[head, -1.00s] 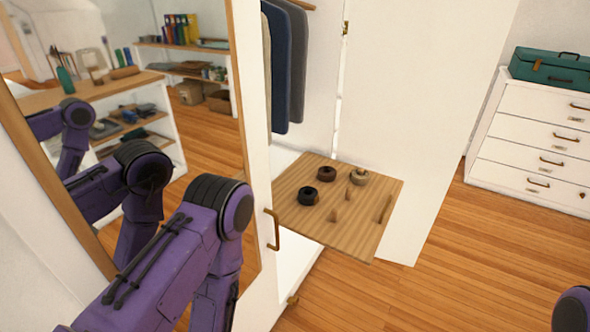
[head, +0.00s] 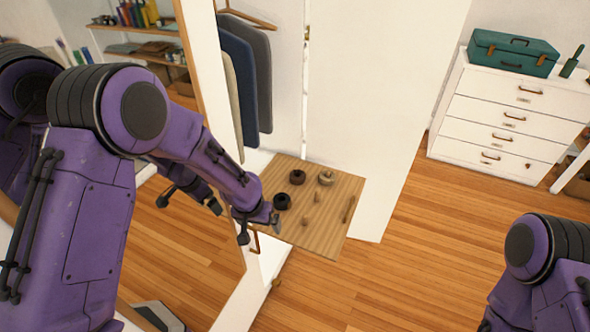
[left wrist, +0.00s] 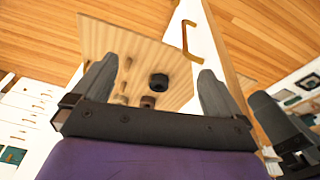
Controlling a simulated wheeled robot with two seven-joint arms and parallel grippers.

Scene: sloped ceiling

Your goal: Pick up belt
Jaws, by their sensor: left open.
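Three coiled belts lie on a wooden pull-out tray (head: 325,240): a black belt (head: 282,201), a dark brown belt (head: 297,177) and a pale tan belt (head: 326,178). My left gripper (head: 262,225) is open and empty, near the tray's left front edge and apart from the belts. In the left wrist view, the black belt (left wrist: 158,81) shows between the open fingers of my left gripper (left wrist: 157,75), some way beyond them. The dark brown belt (left wrist: 148,101) is partly hidden by the gripper body. My right gripper is out of view.
Small wooden pegs (head: 305,221) stand on the tray. A mirrored door (head: 215,150) with a handle (left wrist: 188,40) is close by my left arm. Clothes (head: 240,90) hang behind the tray. A white panel (head: 385,120) stands behind it. Floor at the right is clear.

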